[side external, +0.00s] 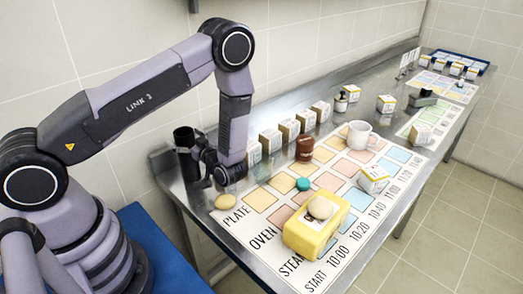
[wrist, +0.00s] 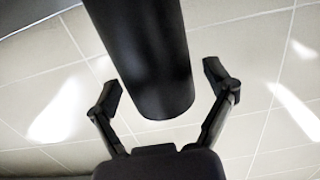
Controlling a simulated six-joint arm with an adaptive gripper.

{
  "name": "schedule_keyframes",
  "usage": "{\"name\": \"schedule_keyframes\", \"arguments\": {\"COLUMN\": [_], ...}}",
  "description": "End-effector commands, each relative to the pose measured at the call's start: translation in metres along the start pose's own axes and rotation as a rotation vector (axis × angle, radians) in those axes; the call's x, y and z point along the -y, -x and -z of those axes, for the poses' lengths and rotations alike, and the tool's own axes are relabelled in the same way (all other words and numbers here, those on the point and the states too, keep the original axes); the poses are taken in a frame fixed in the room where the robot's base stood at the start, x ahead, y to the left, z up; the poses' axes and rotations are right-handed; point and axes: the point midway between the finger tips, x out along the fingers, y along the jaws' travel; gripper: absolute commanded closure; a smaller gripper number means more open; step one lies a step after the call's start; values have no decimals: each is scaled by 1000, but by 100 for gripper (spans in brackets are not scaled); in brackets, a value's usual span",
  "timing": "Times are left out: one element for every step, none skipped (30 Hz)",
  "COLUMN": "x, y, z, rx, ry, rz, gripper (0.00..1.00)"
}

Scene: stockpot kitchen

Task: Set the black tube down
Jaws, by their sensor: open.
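The black tube (side external: 184,152) is upright at the near left corner of the steel table, close to the wall. In the wrist view the tube (wrist: 155,60) reaches in from the top edge and ends between the fingers. My gripper (wrist: 165,84) is open, with a finger on each side of the tube and a visible gap on both sides. In the side view my gripper (side external: 200,148) is right beside the tube, partly hidden by my wrist. The tube's foot is partly hidden there, so its contact with the table is hard to see.
A row of small boxes (side external: 290,130) stands along the wall side. A printed mat (side external: 262,198) holds a yellow block (side external: 317,232), a teal piece (side external: 303,184), a brown jar (side external: 305,148) and a white mug (side external: 359,135).

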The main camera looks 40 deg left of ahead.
Motion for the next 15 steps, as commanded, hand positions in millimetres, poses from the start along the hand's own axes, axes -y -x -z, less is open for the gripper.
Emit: {"name": "schedule_keyframes", "arguments": {"x": [0, 0, -1, -1, -1, -1, -1, -1, -2, -1, -1, -1, -1, -1, 0], "y": [0, 3, 8, 13, 18, 26, 33, 40, 49, 56, 63, 72, 78, 84, 92], "z": [3, 2, 2, 2, 2, 2, 2, 2, 2, 2, 2, 2, 2, 2, 2], "rx": [0, 0, 0, -1, -1, -1, 0, 0, 0, 0, 0, 0, 0, 0, 0], "ry": [1, 0, 0, 0, 0, 0, 0, 1, 2, 2, 1, 2, 3, 2, 1], "rz": [0, -2, -3, -5, -5, -6, -7, -7, -7, -7, -7, -7, -6, -6, -5], "gripper": [17, 17, 17, 17, 17, 17, 17, 17, 17, 17, 17, 17, 17, 17, 17]}}
